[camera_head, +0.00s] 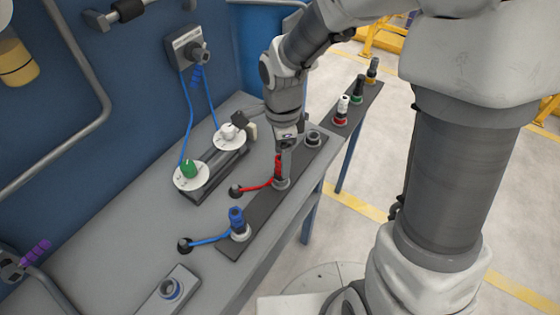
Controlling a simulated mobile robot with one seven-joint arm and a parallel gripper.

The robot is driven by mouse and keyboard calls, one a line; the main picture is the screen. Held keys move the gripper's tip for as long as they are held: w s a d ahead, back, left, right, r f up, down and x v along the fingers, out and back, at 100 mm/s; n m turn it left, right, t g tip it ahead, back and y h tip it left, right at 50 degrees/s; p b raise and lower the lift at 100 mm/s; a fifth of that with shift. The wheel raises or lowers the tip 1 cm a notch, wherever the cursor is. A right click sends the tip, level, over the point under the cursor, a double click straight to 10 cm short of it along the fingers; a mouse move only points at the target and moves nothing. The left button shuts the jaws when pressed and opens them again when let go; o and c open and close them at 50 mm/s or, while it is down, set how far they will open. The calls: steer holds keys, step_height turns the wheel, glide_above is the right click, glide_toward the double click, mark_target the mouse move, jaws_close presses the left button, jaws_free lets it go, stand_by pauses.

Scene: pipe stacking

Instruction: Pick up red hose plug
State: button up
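The red hose plug (278,166) stands upright in a round socket on the dark strip of the grey bench. A red hose (257,186) runs from its base to a black round fitting (235,191) on the left. My gripper (284,150) points down right at the top of the red plug and overlaps it in this view. The fingers are small and partly hidden, so I cannot tell whether they are open, closed or touching the plug.
A blue hose plug (237,222) stands nearer on the same strip, and an empty socket (313,138) lies behind the gripper. Several coloured plugs (357,96) stand farther right. A unit with white discs (192,176) is to the left, beside the blue wall.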

mark_target(277, 171)
step_height(277, 171, down, 5)
steer(key=shift+a+r+b, duration=0.15)
steer(key=shift+b, duration=0.25)
jaws_close()
stand_by(1.2)
